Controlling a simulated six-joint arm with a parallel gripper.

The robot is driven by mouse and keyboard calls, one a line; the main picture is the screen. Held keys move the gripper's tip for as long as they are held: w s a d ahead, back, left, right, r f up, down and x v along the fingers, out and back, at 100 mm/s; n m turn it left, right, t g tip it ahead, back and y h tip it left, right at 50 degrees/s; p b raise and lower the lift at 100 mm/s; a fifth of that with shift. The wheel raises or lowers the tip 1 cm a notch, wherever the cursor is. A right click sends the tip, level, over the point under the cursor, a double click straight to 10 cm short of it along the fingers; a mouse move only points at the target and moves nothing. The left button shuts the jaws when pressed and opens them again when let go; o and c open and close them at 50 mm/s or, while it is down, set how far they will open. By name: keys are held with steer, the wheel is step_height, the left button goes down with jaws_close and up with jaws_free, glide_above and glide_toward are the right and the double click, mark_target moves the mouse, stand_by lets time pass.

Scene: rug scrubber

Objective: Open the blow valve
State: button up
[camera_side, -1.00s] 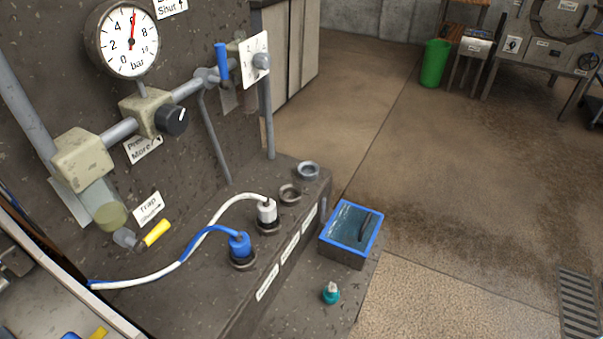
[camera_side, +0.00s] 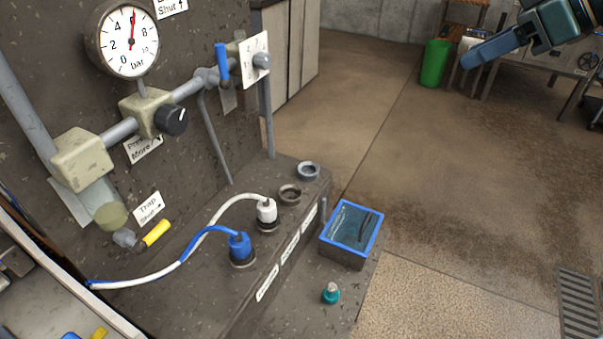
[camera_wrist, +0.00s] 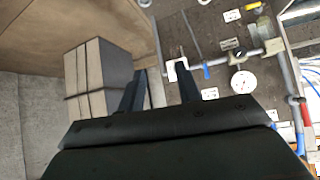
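The blue lever handle (camera_side: 221,62) stands upright on the grey pipe at the upper left in the side view. A label above it (camera_side: 170,6), partly cut off, reads "Shut" with an up arrow. I take this as the blow valve, but its name is not legible. The blue handle also shows in the wrist view (camera_wrist: 206,72). My gripper (camera_side: 482,46) is at the top right of the side view, far from the handle and touching nothing. In the wrist view its fingers (camera_wrist: 160,85) are apart with nothing between them.
Beside the handle are a white plate with a grey knob (camera_side: 262,60) and a pressure gauge (camera_side: 130,40). Below are a black knob (camera_side: 171,120), a yellow trap handle (camera_side: 157,233) and plugged hoses (camera_side: 239,245). A blue-rimmed tray (camera_side: 340,252) sits right. Floor space is clear.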

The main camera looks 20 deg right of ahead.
steer(key=w+a+n+g+y, duration=0.1)
steer(key=w+a+n+y, duration=0.45)
steer(key=w+a, duration=0.7)
steer(key=n+g+y, duration=0.3)
steer(key=n+y, duration=0.1)
steer(key=y, duration=0.3)
glide_toward(224, 77)
steer(key=shift+w+d+r, duration=0.1)
steer(key=shift+d+r, duration=1.6)
steer(key=shift+d, duration=0.15)
steer(key=shift+a, duration=0.15)
steer(key=shift+x, duration=6.65)
steer(key=shift+a, duration=0.1)
steer(key=shift+c, duration=0.2)
jaws_close()
